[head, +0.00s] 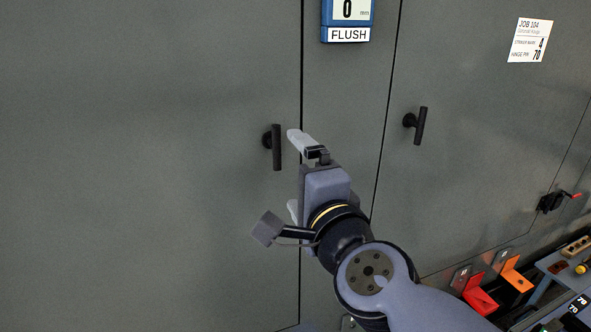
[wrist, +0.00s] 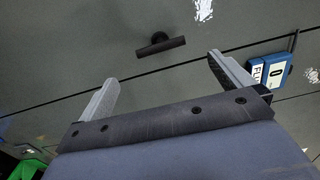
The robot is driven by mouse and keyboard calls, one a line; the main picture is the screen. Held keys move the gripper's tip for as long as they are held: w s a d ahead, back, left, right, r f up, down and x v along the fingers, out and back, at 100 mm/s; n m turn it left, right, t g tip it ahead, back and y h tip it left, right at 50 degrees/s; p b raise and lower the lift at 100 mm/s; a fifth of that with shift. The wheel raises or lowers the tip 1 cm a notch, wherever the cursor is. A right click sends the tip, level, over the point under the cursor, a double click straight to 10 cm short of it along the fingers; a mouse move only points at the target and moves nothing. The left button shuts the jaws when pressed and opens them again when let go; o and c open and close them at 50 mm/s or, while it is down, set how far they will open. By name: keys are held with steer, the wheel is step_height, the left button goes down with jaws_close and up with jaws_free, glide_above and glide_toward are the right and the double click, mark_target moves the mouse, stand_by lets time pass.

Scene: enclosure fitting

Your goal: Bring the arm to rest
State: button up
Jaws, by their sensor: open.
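My gripper (head: 294,172) is in the middle of the head view, in front of the grey enclosure front (head: 150,220). Its two fingers are spread with nothing between them. In the wrist view my gripper (wrist: 162,70) shows both fingers apart. The black T-shaped handle (head: 277,147) of the left door is just left of the upper finger in the head view. That handle (wrist: 160,47) shows beyond the fingers in the wrist view, apart from them. My arm reaches in from the lower right.
A blue gauge (head: 347,35) reading 0 mm, FLUSH, is above. A second black handle (head: 421,126) is on the right door. A JOB 104 sheet (head: 530,41) is at upper right. A red-tipped latch (head: 551,202), red bracket (head: 480,294) and orange bracket (head: 515,274) are lower right.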

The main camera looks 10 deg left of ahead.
mark_target(278, 150)
steer(key=b+x, duration=0.3)
steer(key=x, duration=0.8)
steer(key=shift+d, duration=0.1)
stand_by(0.5)
